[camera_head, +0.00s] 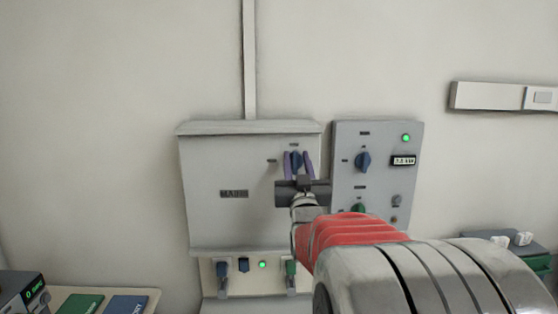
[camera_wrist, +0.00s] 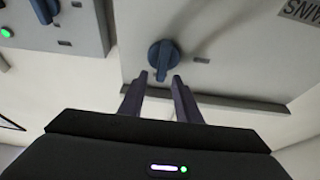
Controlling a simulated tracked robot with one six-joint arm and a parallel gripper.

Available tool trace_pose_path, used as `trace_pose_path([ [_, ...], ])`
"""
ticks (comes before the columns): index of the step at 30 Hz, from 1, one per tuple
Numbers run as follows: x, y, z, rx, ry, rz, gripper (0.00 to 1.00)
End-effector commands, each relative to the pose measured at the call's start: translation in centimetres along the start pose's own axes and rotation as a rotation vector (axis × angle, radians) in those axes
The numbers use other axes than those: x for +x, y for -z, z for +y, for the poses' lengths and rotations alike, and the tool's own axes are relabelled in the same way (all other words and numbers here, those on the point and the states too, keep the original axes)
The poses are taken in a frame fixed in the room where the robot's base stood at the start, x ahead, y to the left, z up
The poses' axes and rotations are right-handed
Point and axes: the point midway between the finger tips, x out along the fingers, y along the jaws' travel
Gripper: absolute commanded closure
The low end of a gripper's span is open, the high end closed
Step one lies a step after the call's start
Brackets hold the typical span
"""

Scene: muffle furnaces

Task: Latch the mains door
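The grey mains door (camera_head: 225,165), labelled MAINS, is on the wall box and looks closed. Its blue latch knob (camera_head: 296,160) is near the upper right, with a small label above it and one to its left. The knob (camera_wrist: 163,58) also shows in the wrist view, where the picture is upside down; its grip ridge stands roughly upright. My gripper (camera_head: 299,165) is open, its two purple fingers on either side of the knob in the head view. In the wrist view the fingertips (camera_wrist: 160,77) are just short of the knob, with nothing between them.
A control panel (camera_head: 377,180) with a blue knob (camera_head: 363,161), a green lamp and a display is close on the right. Below the door is a row of switches (camera_head: 243,265) with a green lamp. My arm hides the lower right. Wall space at left is clear.

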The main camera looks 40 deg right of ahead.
Motion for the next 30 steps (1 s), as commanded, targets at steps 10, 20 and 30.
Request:
trace_pose_path([
  [10, 0.56, -0.03, 0.03, 0.000, -0.001, -0.001, 0.70],
  [20, 0.53, -0.03, 0.06, 0.000, -0.001, -0.001, 0.90],
  [30, 0.77, -0.13, 0.57, 0.000, -0.004, -0.001, 1.00],
])
